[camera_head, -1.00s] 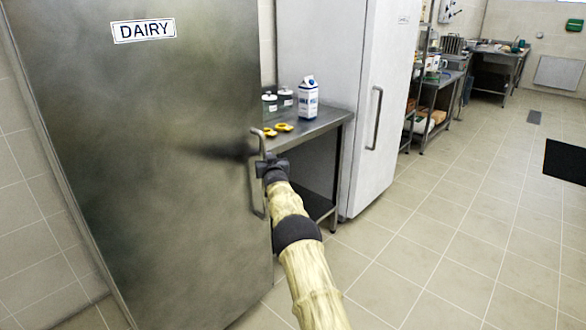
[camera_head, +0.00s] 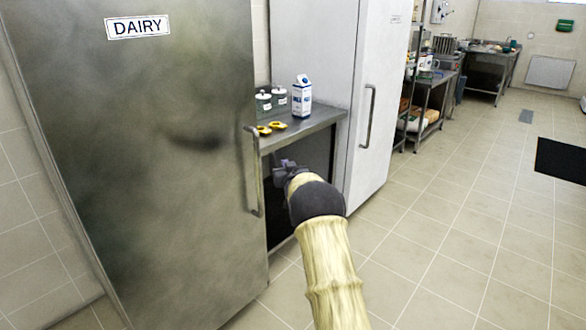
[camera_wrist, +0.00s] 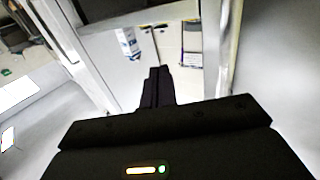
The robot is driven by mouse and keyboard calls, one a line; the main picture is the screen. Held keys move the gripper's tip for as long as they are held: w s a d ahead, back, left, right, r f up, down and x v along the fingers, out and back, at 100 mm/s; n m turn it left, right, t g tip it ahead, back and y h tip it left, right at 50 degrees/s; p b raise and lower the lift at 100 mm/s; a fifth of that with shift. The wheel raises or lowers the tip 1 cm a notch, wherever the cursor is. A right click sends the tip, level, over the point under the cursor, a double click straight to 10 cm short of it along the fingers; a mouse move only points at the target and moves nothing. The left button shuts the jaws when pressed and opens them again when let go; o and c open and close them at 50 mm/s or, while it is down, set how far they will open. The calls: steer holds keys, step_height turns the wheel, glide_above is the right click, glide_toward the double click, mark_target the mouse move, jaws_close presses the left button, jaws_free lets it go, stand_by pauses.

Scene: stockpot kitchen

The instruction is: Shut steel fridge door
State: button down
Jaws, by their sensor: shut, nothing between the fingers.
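The steel fridge door (camera_head: 150,170) fills the left of the head view, with a DAIRY label (camera_head: 137,27) near its top. Its upright bar handle (camera_head: 253,172) is on its right side. I cannot tell whether any gap remains between the door and its frame. My gripper (camera_head: 284,172) is just right of the handle, in front of the steel side table, apart from the handle in the picture. Its fingers are shut and empty; they also show in the wrist view (camera_wrist: 156,86). The handle cannot be made out surely in the wrist view.
The steel side table (camera_head: 318,122) right of the door holds a milk carton (camera_head: 302,96), lidded jars and yellow-handled items. A white fridge (camera_head: 345,70) stands beyond it. Open tiled floor (camera_head: 450,230) lies to the right.

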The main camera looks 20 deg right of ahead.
steer(key=shift+s+d, duration=0.3)
steer(key=shift+s, duration=0.25)
steer(key=shift+s+d, duration=0.3)
steer(key=shift+s, duration=0.2)
steer(key=shift+d, duration=0.1)
steer(key=s+a+f+g+y, duration=0.15)
steer(key=s+a+g, duration=0.35)
steer(key=s, duration=1.1)
steer(key=s+a+f+n+g+p, duration=0.1)
steer(key=s+a+f+g, duration=0.35)
steer(key=s, duration=1.25)
steer(key=s+a+f+g+y, duration=0.1)
steer(key=s+a+g, duration=0.55)
steer(key=s, duration=0.95)
step_height(320, 180, up, 25)
steer(key=p, duration=2.4)
steer(key=shift+w+t+p, duration=0.15)
steer(key=shift+t+p, duration=0.15)
steer(key=shift+t, duration=0.1)
steer(key=shift+a+f, duration=0.1)
steer(key=shift+f, duration=0.05)
